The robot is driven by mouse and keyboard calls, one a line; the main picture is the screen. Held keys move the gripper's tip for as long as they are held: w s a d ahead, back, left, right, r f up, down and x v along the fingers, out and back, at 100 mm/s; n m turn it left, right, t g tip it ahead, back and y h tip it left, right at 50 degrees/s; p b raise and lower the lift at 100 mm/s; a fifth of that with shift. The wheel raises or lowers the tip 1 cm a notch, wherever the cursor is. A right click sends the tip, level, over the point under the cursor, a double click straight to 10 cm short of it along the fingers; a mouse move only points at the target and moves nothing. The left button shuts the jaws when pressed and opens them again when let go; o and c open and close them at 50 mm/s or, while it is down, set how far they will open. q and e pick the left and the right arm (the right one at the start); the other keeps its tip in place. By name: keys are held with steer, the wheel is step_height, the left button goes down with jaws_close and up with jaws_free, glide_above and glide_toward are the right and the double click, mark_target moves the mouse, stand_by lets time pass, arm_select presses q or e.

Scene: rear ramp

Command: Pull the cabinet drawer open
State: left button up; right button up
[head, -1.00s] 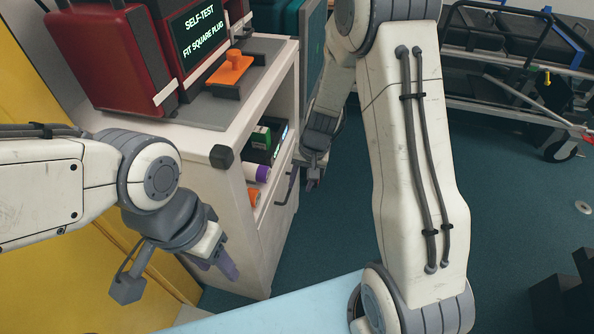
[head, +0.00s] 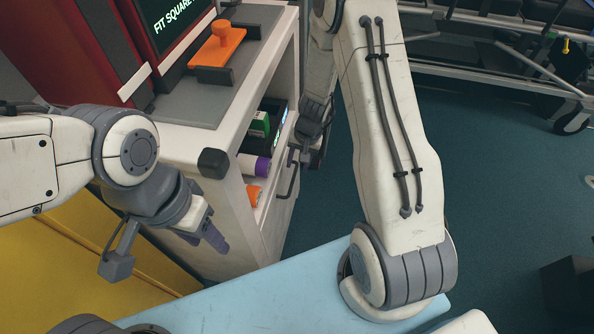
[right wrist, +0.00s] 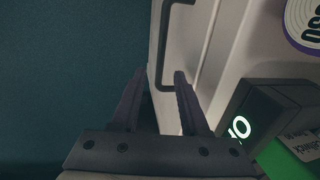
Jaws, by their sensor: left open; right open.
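The white cabinet (head: 232,222) stands left of centre in the head view, with an open shelf on its right-hand side. Its drawer's dark bar handle (head: 291,182) is on that side below the shelf. The handle (right wrist: 164,48) also shows in the right wrist view, on a pale front panel (right wrist: 192,45). I see no clear gap around the drawer. My right gripper (head: 306,158) is open beside the handle; in the wrist view its fingertips (right wrist: 160,74) lie either side of the handle's lower end. Depth is unclear. My left gripper (head: 213,238) is open and empty left of the cabinet.
The shelf holds a green-and-black box (head: 262,125), a purple-capped roll (head: 257,166) and an orange item (head: 254,193). An orange plug piece (head: 218,48) and red case (head: 62,50) are on top.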

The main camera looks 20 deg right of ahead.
steer(key=shift+w+a+f+b, duration=0.1)
steer(key=shift+f+b, duration=0.15)
steer(key=shift+f, duration=0.5)
steer(key=shift+w+a+f+b, duration=0.1)
steer(key=shift+f+b, duration=0.1)
steer(key=shift+f, duration=0.5)
jaws_close()
steer(key=shift+s, duration=0.1)
